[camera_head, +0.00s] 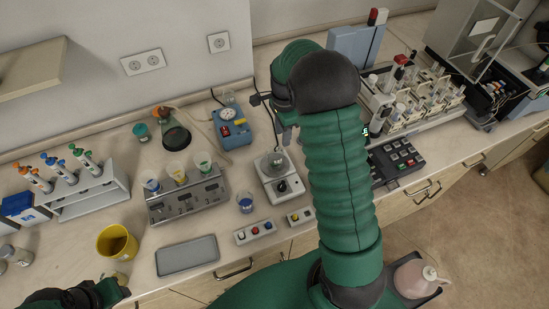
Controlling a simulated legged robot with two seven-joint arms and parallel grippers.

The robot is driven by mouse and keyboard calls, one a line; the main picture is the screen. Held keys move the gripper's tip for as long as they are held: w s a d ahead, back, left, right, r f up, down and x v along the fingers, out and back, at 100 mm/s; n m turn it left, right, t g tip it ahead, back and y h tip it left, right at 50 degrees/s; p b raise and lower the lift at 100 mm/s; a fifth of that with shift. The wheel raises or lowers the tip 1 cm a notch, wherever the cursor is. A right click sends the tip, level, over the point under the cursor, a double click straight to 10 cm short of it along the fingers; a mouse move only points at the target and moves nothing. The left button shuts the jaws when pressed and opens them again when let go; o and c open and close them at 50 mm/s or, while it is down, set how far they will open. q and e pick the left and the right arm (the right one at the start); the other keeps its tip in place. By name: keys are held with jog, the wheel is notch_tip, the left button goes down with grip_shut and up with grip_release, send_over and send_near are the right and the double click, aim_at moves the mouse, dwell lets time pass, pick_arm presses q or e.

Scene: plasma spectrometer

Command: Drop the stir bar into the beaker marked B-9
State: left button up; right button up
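Three small beakers with blue (152,185), yellow (177,174) and green (203,162) contents stand on a grey metal unit. Another small beaker with blue liquid (246,202) stands on the counter, and a glass vessel (277,160) sits on the white stirrer. No B-9 marking can be read. I cannot make out a stir bar. My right gripper (284,124) is beyond the bent green arm, above the back of the stirrer; its fingers are mostly hidden. My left gripper (112,291) is at the bottom left edge, partly cut off, near a small jar.
A yellow cup (117,243), a grey tray (187,255) and button boxes (255,232) lie along the front. A pipette rack (88,192) stands left, a blue gauge device (231,126) at the back. A sample rack (410,100) and keypad (396,160) are right of my arm.

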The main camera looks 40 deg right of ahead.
jog(key=shift+r, duration=0.1)
notch_tip(320, 180, up, 17)
jog(key=b, duration=0.2)
jog(key=shift+f, duration=0.2)
jog(key=shift+d, duration=0.1)
jog(key=s+a+f+n+t+b, duration=0.1)
jog(key=s+a+f+n+b, duration=0.1)
jog(key=s+a+f+n, duration=0.4)
jog(key=s+a+f+n+t+b, duration=0.1)
jog(key=s+a+f+n+b, duration=0.2)
jog(key=a+f+n, duration=1.1)
jog(key=shift+s+a+f+n+t, duration=0.35)
jog(key=shift+s+f+n, duration=0.45)
jog(key=shift+s+f, duration=0.5)
